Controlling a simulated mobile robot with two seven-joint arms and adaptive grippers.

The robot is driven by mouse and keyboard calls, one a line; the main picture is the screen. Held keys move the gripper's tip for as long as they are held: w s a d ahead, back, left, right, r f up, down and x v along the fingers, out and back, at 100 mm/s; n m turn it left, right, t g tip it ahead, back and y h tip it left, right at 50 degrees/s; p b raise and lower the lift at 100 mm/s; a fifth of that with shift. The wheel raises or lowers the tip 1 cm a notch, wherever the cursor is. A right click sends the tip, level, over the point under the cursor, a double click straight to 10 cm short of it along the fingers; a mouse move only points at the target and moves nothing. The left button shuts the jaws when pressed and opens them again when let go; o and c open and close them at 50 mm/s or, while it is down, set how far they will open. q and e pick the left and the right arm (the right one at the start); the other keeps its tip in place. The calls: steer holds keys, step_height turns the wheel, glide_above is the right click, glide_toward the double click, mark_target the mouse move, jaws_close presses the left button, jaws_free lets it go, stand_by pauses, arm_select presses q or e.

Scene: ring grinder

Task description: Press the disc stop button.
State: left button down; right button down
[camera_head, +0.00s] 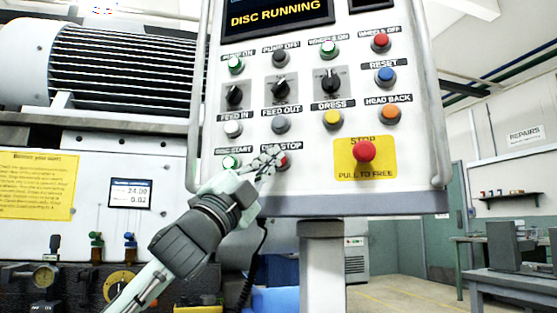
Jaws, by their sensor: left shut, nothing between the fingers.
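The disc stop button (284,162) is a red button in the lower row of the white control panel (310,190), under a partly covered label ending in "STOP". My left gripper (272,154) is shut and empty. Its fingertips are at the left side of the button and cover part of it and its label. I cannot tell whether the fingertips touch the button. The green disc start button (231,162) is just to the left, close to the gripper. The panel's screen (278,15) reads "DISC RUNNING". My right gripper is not in view.
A large red emergency stop button (364,151) on a yellow plate is right of the disc stop button. A grey feed out button (280,125) is above it. Rotary switches and several other buttons fill the panel. A metal rail (197,110) runs down the panel's left edge.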

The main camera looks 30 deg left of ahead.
arm_select(q)
steer(key=shift+w, duration=0.15)
stand_by(0.3)
steer(key=shift+w+a, duration=0.1)
steer(key=shift+w, duration=0.15)
steer(key=shift+w+a+p, duration=0.2)
steer(key=shift+w+p, duration=0.2)
steer(key=shift+w, duration=0.15)
stand_by(0.9)
steer(key=shift+s, duration=0.1)
steer(key=shift+s+d, duration=0.25)
steer(key=shift+s, duration=0.55)
steer(key=shift+s+d+b, duration=0.25)
steer(key=shift+s, duration=0.55)
steer(key=shift+s+d+b, duration=0.25)
steer(key=shift+s+b, duration=0.05)
steer(key=shift+s, duration=0.5)
steer(key=shift+s+d+b, duration=0.25)
steer(key=shift+s, duration=0.55)
